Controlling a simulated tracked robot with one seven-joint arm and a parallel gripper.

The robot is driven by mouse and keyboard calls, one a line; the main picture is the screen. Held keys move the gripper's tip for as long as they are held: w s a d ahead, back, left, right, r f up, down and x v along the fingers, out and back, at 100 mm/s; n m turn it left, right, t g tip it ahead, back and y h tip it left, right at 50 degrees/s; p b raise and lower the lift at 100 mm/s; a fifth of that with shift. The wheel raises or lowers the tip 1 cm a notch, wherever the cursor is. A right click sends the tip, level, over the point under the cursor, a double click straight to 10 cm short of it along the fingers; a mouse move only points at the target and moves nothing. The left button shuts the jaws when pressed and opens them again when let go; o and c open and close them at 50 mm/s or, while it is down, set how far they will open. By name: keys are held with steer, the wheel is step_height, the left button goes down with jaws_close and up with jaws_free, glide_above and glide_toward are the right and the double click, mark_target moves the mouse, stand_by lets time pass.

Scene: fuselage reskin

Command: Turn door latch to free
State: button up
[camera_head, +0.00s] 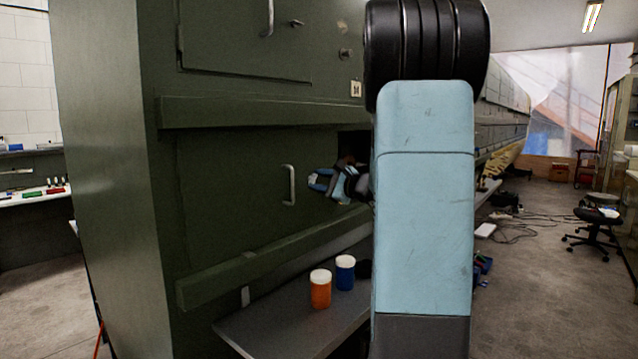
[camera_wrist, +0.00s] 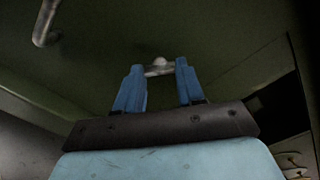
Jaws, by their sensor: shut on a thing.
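In the wrist view, the door latch (camera_wrist: 158,69) is a small metal bar with a round knob at its middle, on a dark green door (camera_wrist: 100,50). My gripper (camera_wrist: 161,70) has its two blue fingers on either side of the latch and is shut on it. The bar lies nearly level between the fingertips, slightly tilted. In the head view, my gripper (camera_head: 317,181) is against the lower green door (camera_head: 230,190), just right of its handle (camera_head: 290,185). The latch is hidden there behind the fingers.
The handle also shows in the wrist view (camera_wrist: 44,24). An upper door (camera_head: 225,40) has its own latch (camera_head: 296,23). An orange jar (camera_head: 320,290) and a blue jar (camera_head: 345,273) stand on a grey shelf (camera_head: 270,330) below. My arm blocks the centre right.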

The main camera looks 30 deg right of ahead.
steer(key=n, duration=0.4)
steer(key=shift+a+f, duration=0.1)
steer(key=shift+a, duration=0.1)
steer(key=shift+n, duration=1.4)
steer(key=shift+f, duration=0.1)
steer(key=o, duration=1)
steer(key=shift+o, duration=0.2)
steer(key=shift+d, duration=0.1)
steer(key=shift+s, duration=0.1)
